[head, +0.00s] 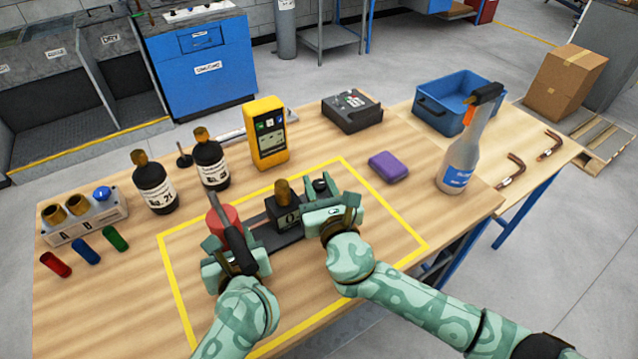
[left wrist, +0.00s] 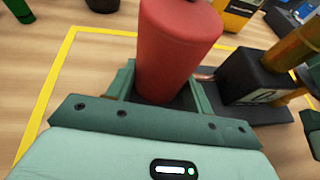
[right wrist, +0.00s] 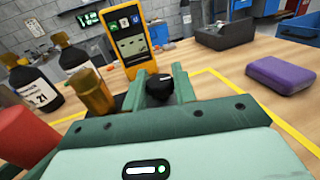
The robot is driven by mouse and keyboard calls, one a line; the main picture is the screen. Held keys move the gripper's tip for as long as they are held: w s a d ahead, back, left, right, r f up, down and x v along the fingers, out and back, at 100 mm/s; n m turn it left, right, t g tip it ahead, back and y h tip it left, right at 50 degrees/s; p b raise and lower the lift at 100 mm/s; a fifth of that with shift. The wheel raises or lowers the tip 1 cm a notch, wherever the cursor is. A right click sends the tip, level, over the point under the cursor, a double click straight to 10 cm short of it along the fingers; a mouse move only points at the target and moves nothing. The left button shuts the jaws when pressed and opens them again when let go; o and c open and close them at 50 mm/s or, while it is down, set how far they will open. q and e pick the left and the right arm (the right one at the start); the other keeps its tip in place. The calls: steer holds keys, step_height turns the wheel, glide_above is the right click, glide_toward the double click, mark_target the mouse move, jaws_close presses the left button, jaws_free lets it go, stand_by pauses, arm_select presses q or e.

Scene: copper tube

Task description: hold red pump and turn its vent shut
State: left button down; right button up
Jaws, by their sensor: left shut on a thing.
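The red pump has a red cylinder (head: 222,219) at the left end of a dark base (head: 285,240). A black block with a brass fitting (head: 284,205) stands mid-base. At the right end is a small black vent knob (head: 320,186). My left gripper (head: 234,250) is shut around the red cylinder, which rises between its fingers in the left wrist view (left wrist: 178,45). A dark bar crosses above that gripper in the head view. My right gripper (head: 331,212) has its fingers apart, with the knob (right wrist: 159,87) between or just beyond their tips; contact is unclear.
A yellow meter (head: 268,133), two dark bottles (head: 155,187) and a purple case (head: 388,167) stand around the yellow-taped square. A spray bottle (head: 460,165) and a blue bin (head: 440,107) are at right. A fitting block (head: 85,220) sits at far left.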

steer(key=shift+o, duration=0.2)
steer(key=shift+a+m+t+h, duration=0.1)
steer(key=shift+m+t+h, duration=0.4)
steer(key=shift+h, duration=0.4)
steer(key=shift+m+h, duration=1)
steer(key=shift+h, duration=0.4)
steer(key=o, duration=0.9)
steer(key=shift+o, duration=0.2)
steer(key=s, duration=0.4)
steer(key=s+d, duration=0.1)
steer(key=s, duration=0.7)
steer(key=shift+d, duration=0.4)
